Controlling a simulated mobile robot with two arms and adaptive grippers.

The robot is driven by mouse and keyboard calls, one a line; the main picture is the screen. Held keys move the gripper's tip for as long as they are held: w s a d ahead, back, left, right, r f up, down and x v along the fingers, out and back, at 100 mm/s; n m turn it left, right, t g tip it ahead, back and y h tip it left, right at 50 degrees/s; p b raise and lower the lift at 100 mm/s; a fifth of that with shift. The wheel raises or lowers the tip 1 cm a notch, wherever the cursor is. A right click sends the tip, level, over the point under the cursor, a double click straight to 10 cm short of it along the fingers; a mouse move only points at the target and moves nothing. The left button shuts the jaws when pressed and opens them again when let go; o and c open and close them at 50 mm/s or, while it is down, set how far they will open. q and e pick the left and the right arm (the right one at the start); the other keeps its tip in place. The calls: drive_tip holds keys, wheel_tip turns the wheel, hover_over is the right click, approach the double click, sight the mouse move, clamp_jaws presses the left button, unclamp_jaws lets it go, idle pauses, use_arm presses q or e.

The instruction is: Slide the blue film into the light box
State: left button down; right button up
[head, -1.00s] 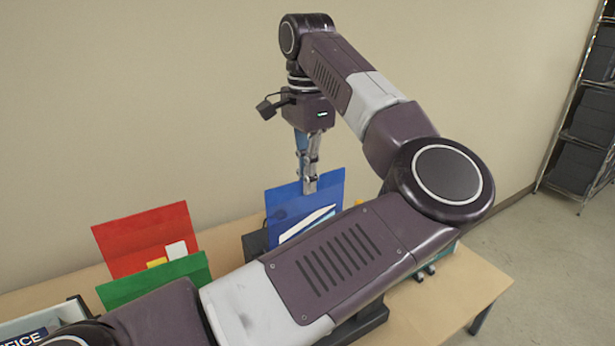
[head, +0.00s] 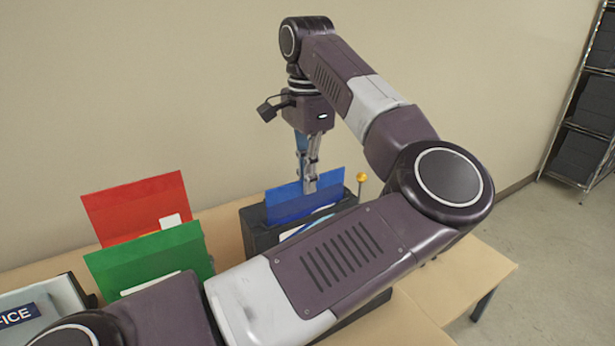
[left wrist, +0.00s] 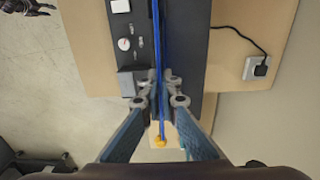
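The blue film (head: 290,205) is upright, its lower part hidden behind the front of the dark light box (head: 258,232). My left gripper (head: 308,188) is shut on the film's upper edge from above. In the left wrist view the film (left wrist: 157,45) is a thin blue line edge-on between my left fingertips (left wrist: 159,84), over the dark top of the light box (left wrist: 185,35). My own arm hides much of the box's front in the head view.
Red (head: 135,205) and green (head: 145,258) folders stand at left, near a tray with a label (head: 18,316). An orange knob (head: 361,177) rises right of the box. A plug and cable (left wrist: 258,68) lie beside the box. The table's right end (head: 465,280) is bare.

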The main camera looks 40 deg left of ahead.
use_arm(q)
drive_tip(key=shift+f, duration=0.45)
use_arm(e)
drive_tip(key=shift+f, duration=0.3)
use_arm(q)
drive_tip(key=c, duration=2.1)
unclamp_jaws()
